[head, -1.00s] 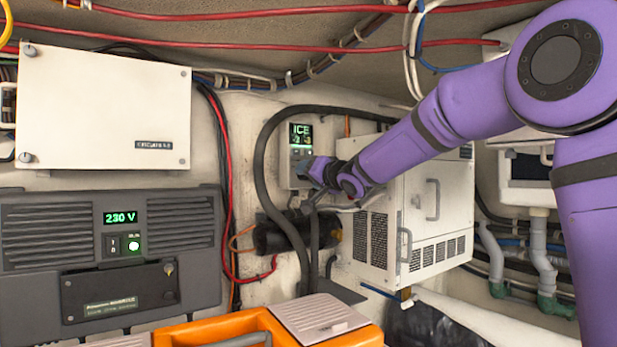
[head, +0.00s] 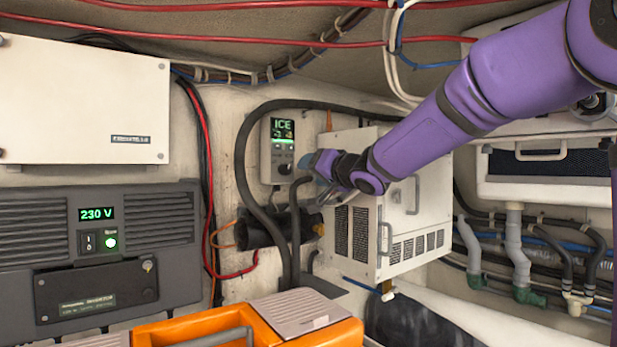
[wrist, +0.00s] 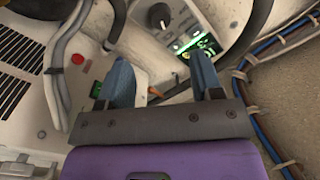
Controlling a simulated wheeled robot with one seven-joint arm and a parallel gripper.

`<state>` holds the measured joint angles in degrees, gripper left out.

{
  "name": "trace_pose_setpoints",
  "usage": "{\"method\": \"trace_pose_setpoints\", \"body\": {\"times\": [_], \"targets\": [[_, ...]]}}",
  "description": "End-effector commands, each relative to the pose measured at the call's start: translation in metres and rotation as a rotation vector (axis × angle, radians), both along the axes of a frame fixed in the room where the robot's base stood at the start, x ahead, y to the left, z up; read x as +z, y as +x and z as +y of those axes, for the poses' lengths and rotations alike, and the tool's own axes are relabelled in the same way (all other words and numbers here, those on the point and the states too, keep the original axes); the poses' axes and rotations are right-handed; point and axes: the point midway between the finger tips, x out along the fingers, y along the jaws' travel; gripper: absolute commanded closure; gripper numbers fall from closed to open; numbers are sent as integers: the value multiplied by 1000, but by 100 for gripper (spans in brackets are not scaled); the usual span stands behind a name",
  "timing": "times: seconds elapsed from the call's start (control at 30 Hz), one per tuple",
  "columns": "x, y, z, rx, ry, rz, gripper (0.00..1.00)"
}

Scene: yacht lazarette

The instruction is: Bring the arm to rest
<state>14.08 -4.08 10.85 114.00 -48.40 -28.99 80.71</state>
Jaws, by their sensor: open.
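My purple arm reaches in from the right in the head view, and its end stands in front of the white ice maker box. My gripper (wrist: 160,80) shows in the wrist view with two blue fingers set apart and nothing between them. In the head view its tip (head: 312,163) is small and partly hidden by my wrist. It is beside the ICE control panel (head: 278,150), which has a green lit display and a dark knob. The panel also shows beyond the fingers in the wrist view (wrist: 178,22). I cannot tell the exact gap between fingers and panel.
The white vented box (head: 345,215) is close below my wrist. Black hoses (head: 243,165) loop left of the panel. A grey inverter (head: 95,250) reads 230 V. An orange case (head: 250,325) is in front. Red cables (head: 250,37) run along the ceiling.

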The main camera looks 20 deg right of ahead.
Motion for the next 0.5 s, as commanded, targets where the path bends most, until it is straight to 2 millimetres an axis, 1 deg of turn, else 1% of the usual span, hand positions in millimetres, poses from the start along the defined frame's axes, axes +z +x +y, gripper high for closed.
{"method": "trace_pose_setpoints", "body": {"times": [0.17, 0.27, 0.37, 0.47, 0.5], "targets": [[0, -1, 0, -5, -4, 1, 40], [-1, -10, -4, -44, -36, 12, 40], [-6, -33, -14, -132, -109, 50, 40], [-20, -69, -28, -238, -216, 132, 40], [-27, -86, -34, -275, -260, 176, 40]]}}
